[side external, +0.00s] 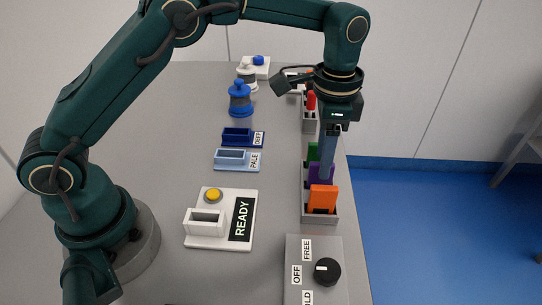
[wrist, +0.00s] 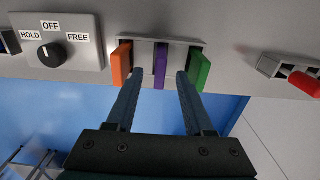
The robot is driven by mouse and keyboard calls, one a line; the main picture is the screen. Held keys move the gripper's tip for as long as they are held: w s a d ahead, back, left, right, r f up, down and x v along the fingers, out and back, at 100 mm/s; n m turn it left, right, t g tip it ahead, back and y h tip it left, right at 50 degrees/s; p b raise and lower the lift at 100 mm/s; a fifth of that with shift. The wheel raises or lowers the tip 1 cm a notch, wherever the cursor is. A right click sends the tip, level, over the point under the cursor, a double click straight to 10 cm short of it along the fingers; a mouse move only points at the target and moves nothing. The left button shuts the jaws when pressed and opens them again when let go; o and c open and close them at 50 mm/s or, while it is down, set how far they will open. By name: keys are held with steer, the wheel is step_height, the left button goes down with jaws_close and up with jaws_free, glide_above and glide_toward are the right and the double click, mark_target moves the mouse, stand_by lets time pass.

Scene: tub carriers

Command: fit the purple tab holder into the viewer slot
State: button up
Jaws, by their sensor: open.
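The purple tab holder (side external: 320,177) stands upright in a grey rack (side external: 334,213), between an orange holder (side external: 322,198) and a green holder (side external: 312,151). In the wrist view the purple holder (wrist: 161,65) is a narrow strip between my two open fingers. My gripper (wrist: 159,76) is open and points down at the rack, with one finger towards the orange holder (wrist: 122,62) and the other towards the green holder (wrist: 200,70). I cannot tell whether the fingers touch anything. The white viewer (side external: 222,195) has an empty-looking slot (side external: 207,217) and a READY display (side external: 241,219).
A grey dial box (side external: 302,270) marked HOLD, OFF and FREE stands in front of the rack; its knob (side external: 327,271) appears turned to OFF. PALE (side external: 236,160) and DEEP (side external: 243,137) trays and a blue bottle (side external: 240,103) stand behind the viewer. Bare table lies between viewer and rack.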

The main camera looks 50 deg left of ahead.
steer(key=shift+f, duration=1.95)
jaws_close()
steer(key=shift+r, duration=0.1)
